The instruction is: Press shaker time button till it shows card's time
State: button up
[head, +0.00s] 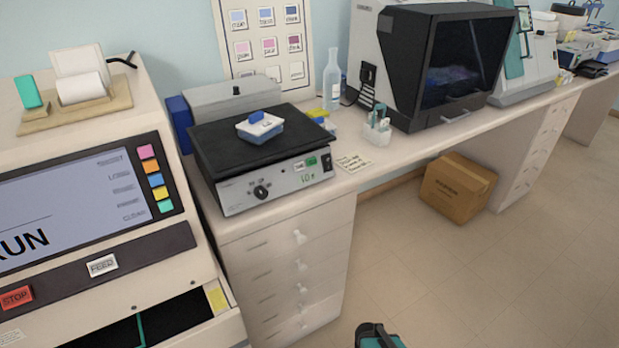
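The shaker (232,198) stands on the bench with a black platform on top and a grey front panel. Its panel has a black knob, a small white button (299,166) that seems to read TIME, a green button (311,161) and a dark switch. Green digits (307,178) below the buttons seem to read 10, with a blurred mark after. A small cream card (353,162) lies on the bench just right of the shaker; its writing is too small to read. My gripper (378,336) shows only partly at the bottom edge, well below and apart from the shaker.
A staining machine (100,200) fills the left. A cardboard box (457,188) is on the floor.

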jog(key=shift+c, duration=0.5)
grip_shut()
dwell(1.4)
